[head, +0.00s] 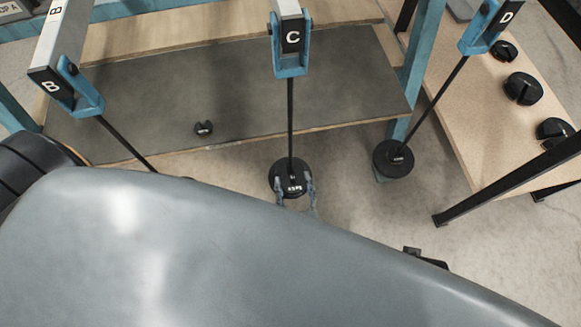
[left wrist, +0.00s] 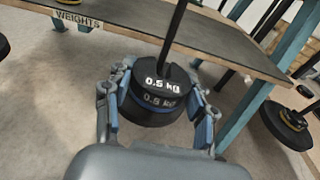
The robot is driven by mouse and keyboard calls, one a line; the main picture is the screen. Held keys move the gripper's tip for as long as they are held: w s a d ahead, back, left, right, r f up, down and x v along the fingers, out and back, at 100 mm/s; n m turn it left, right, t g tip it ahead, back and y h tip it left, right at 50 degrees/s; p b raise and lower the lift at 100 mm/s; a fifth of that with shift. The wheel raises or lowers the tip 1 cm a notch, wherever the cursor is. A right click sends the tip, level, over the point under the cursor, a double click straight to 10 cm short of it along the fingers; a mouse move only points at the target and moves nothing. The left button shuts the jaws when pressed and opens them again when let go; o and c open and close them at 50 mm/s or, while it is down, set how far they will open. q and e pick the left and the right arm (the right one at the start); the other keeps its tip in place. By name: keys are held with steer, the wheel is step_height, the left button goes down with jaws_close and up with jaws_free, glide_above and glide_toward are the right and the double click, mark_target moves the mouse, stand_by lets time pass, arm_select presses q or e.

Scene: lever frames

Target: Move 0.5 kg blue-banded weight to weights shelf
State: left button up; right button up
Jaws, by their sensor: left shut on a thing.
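A black slotted weight (head: 287,177) marked 0.5 kg sits at the lower end of the dark rod hanging from beam C (head: 292,42). The rod still passes into the weight. The weights shelf (head: 330,95) has a dark top, and its WEIGHTS label (left wrist: 77,18) shows in the left wrist view. My right gripper is not seen.
A small black weight (head: 204,128) lies on the shelf. Another weight (head: 393,158) hangs from beam D (head: 483,28) at the right. A wooden table (head: 465,125) at the right carries several black weights. Beam B (head: 65,75) has a rod at the left. Much of the shelf top is clear.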

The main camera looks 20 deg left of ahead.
arm_select(q)
steer(key=shift+s+d+r, duration=0.1)
steer(key=shift+s+d, duration=0.35)
steer(key=shift+s, duration=0.05)
steer(key=shift+s+d, duration=0.2)
steer(key=shift+s, duration=0.2)
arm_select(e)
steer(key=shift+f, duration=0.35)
